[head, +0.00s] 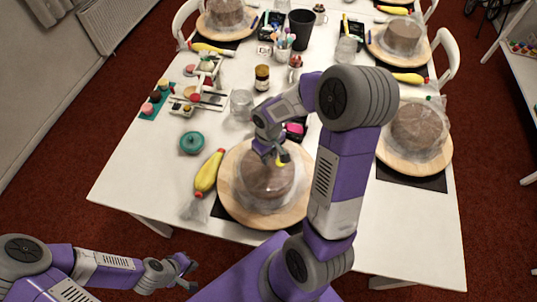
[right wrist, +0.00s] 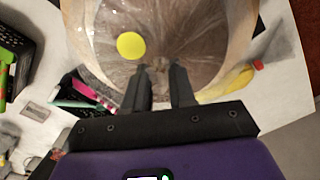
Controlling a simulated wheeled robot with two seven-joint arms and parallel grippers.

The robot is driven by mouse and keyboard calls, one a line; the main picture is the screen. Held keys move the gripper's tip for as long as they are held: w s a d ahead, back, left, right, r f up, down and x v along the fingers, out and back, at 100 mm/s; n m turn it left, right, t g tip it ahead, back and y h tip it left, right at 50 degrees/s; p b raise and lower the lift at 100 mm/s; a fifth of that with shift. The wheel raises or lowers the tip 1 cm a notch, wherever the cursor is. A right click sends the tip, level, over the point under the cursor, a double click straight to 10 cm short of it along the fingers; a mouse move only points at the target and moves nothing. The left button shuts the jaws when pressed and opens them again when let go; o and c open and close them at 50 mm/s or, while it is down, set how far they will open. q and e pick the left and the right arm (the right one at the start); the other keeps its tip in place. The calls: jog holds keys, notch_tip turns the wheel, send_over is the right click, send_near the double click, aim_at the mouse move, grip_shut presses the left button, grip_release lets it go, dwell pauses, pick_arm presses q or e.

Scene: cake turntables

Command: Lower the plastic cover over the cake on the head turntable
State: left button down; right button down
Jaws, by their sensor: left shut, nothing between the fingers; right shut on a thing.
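The brown cake (head: 268,188) stands on a round wooden turntable (head: 238,214) at the front middle of the table in the head view. A clear plastic cover (head: 243,172) surrounds the cake; I cannot tell whether its lower edge touches the board. My right gripper (head: 274,156) is over the cake, shut on the top of the cover. In the right wrist view its dark fingers (right wrist: 161,72) point at the cover's top, beside a yellow disc (right wrist: 131,46). My left gripper (head: 188,272) is shut and empty, low in front of the table's front edge.
A yellow piping bag (head: 207,175) lies left of the turntable, with a teal lidded pot (head: 192,142) behind it. A glass jar (head: 241,105) stands behind the cake. Another covered cake (head: 417,128) is on the right. The front left table corner is clear.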

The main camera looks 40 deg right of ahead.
jog(key=shift+f, duration=0.25)
jog(key=c, duration=0.9)
grip_release()
jog(key=shift+o, duration=0.2)
jog(key=shift+r+p, duration=2.65)
jog(key=shift+r, duration=0.95)
jog(key=shift+f, duration=0.1)
